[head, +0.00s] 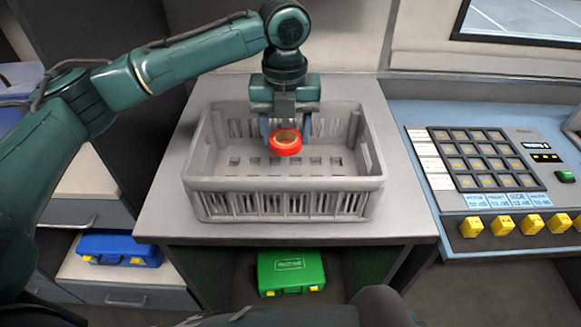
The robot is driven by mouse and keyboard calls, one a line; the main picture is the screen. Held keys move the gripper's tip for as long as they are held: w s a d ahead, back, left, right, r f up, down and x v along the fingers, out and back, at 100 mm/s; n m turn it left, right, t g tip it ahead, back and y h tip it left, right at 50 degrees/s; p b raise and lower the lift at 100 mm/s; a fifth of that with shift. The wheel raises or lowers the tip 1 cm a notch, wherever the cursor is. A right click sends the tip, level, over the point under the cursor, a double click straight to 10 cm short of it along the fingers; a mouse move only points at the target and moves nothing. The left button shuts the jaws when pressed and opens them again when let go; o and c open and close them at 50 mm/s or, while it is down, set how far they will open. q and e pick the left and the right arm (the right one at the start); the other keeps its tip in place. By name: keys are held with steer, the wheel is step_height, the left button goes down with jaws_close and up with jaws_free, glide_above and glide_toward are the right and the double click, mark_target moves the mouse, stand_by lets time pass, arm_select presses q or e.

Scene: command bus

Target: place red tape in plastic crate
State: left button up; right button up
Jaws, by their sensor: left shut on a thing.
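A red tape roll (286,149) with a tan inner ring is in the head view, over the inside of the grey plastic crate (285,184). My left gripper (286,138) points down over the crate and is shut on the red tape. The tape appears above the crate floor, though its exact height is hard to tell. The crate is open at the top, has slatted walls and stands upright on a grey counter (165,213). My right gripper is not in view.
A control panel (480,160) with square keys and yellow switches stands to the right. A green case (290,272) sits on a shelf under the counter. A blue case (120,249) lies at the lower left. The crate's interior around the tape looks empty.

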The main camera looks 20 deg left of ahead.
mark_target(285, 147)
arm_select(q)
steer(key=f, duration=0.3)
steer(key=shift+s+f, duration=0.25)
steer(key=shift+f, duration=2.55)
steer(key=shift+f, duration=0.1)
steer(key=o, duration=1)
step_height(285, 147, up, 12)
steer(key=shift+r, duration=0.15)
